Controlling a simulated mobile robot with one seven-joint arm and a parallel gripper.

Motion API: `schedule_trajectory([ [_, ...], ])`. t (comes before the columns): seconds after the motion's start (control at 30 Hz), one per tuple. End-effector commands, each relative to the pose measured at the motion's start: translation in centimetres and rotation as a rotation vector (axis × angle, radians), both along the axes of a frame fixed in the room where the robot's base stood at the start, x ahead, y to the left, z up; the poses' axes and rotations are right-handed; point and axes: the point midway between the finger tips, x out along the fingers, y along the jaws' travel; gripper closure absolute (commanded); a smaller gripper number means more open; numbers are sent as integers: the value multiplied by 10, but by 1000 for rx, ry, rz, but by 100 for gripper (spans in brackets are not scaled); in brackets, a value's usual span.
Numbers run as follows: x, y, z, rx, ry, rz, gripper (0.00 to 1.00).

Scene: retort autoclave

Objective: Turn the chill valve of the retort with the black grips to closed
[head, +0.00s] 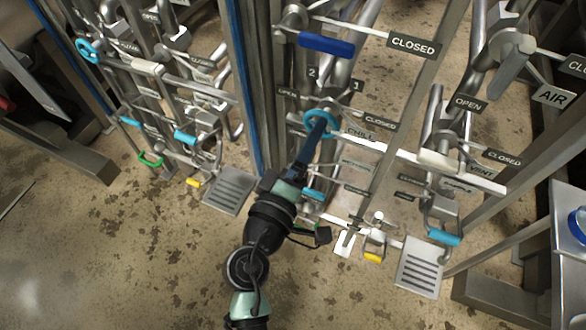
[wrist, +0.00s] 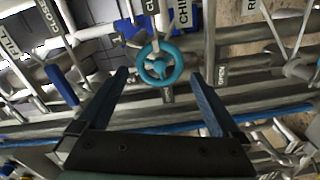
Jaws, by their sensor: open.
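A teal round handwheel (head: 318,120) sits on the middle pipe rack in the head view, beside a CHILL plate (head: 361,134). A CLOSED plate (head: 380,122) is to its right and an OPEN plate (head: 287,92) to its left. My gripper (head: 314,140) reaches up to the wheel from below. In the wrist view the wheel (wrist: 159,63) appears between the tips of my open gripper (wrist: 160,78), with a CHILL plate (wrist: 183,14) above it. The fingers do not visibly grip it. I see no black grips; the lever above has a blue grip (head: 326,44).
Another rack at the left has its own teal wheel (head: 88,50). At the right stand a grey-gripped lever (head: 511,58) and a pale-gripped lever (head: 438,160). Pipes and steel posts crowd around the wheel. Lower teal and yellow handles (head: 374,257) sit near the floor. The floor (head: 150,260) at lower left is clear.

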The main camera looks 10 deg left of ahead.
Motion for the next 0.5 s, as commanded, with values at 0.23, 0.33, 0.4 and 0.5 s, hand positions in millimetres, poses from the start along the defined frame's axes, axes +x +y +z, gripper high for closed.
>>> schedule_trajectory([
  [0.23,-50,17,-1,1,3,3,0],
  [0.33,-63,21,-1,2,2,2,0],
  [0.4,-69,23,-1,1,2,2,0],
  [0.5,-74,24,0,3,0,0,0],
])
